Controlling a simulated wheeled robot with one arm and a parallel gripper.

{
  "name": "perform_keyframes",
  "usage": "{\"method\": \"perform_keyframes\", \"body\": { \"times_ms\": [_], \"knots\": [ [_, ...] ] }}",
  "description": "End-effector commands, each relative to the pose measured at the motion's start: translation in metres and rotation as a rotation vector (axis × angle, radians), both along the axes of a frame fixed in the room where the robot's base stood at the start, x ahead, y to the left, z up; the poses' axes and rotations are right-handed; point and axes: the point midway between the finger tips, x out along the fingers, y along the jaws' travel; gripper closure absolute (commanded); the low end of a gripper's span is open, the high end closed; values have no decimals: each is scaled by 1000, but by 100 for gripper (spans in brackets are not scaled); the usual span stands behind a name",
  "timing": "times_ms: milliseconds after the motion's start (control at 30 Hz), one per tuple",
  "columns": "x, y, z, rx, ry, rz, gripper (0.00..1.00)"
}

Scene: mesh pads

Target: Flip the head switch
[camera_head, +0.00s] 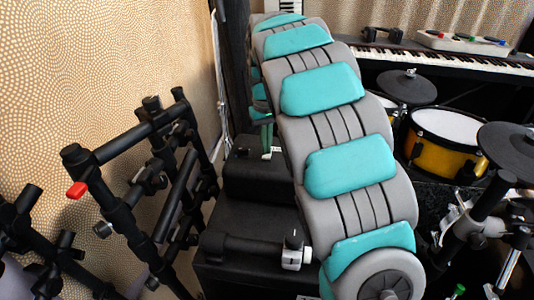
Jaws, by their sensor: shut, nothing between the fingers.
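My grey arm with teal pads rises from the bottom right and reaches away from the camera. What appears to be my gripper (267,148) is small and partly hidden behind the arm. It points down, shut and empty, with its tips close to the top of a black box-shaped unit (250,180). I cannot tell if they touch it. The unit may be the amplifier head. I cannot make out a switch on it.
A black rack of tubes and clamps (130,215) with a red tip stands at left. A black bar with a white end (292,256) lies nearer. At right are a yellow drum (440,150), dark pads (408,86) and a keyboard (440,60). The patterned wall is close behind.

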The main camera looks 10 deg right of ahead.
Motion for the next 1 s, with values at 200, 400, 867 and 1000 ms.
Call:
{"method": "perform_keyframes", "body": {
  "times_ms": [200, 400, 867, 1000],
  "knots": [
    [0, 0, -3, 0, 0, 0, 100],
    [0, 0, -6, 0, 1, 0, 100],
    [0, 0, -12, 0, 2, 0, 100],
    [0, 0, -13, 0, 2, 0, 100]
  ]
}}
